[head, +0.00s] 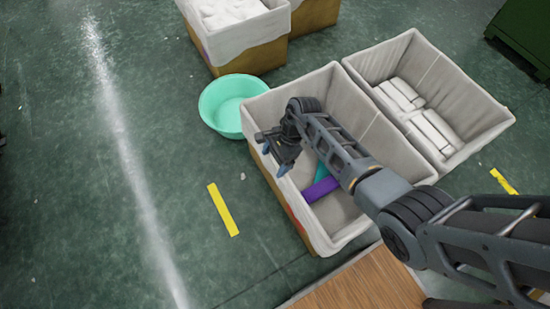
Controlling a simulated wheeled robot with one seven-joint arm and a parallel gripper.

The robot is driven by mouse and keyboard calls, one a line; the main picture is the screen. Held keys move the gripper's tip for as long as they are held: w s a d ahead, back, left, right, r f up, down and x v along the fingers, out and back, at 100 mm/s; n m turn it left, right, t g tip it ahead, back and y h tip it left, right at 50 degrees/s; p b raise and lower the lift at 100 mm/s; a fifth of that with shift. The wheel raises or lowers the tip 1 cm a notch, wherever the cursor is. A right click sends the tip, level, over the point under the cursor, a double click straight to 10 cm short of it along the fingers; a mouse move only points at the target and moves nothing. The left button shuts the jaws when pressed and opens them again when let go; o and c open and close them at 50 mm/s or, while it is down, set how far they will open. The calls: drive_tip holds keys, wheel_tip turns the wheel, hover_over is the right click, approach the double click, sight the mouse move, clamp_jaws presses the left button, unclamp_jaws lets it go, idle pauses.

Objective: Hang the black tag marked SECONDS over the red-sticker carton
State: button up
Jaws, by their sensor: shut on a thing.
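My gripper (272,152) is over the left rim of the near carton, with its blue-grey fingertips toward the carton's outer left side. It is shut on a small dark thing (288,154), which I take for the black tag. It is hard to tell apart from the dark gripper, and no lettering can be read. The near carton (345,240) is brown with a pale liner folded over its rim. A red patch, seemingly the red sticker (297,225), shows on its left outer side. I cannot tell whether the tag touches the rim.
Purple (320,190) and teal pieces lie inside the near carton. A second lined carton (505,118) with white bundles stands at right, another (250,55) at the back. A turquoise basin (212,118) sits beside the near carton. Green floor at left is mostly clear.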

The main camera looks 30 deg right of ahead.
wheel_tip(320, 180, down, 9)
drive_tip(key=b, duration=0.8)
idle(0.5)
drive_tip(key=shift+s, duration=0.2)
drive_tip(key=o, duration=0.9)
drive_tip(key=shift+f, duration=0.15)
drive_tip(key=shift+c, duration=0.2)
drive_tip(key=p+v, duration=0.1)
drive_tip(key=v, duration=0.2)
drive_tip(key=p+v, duration=0.1)
drive_tip(key=v, duration=0.2)
drive_tip(key=w+p+v, duration=0.1)
drive_tip(key=v, duration=0.2)
drive_tip(key=shift+a+r, duration=0.2)
drive_tip(key=shift+a, duration=0.05)
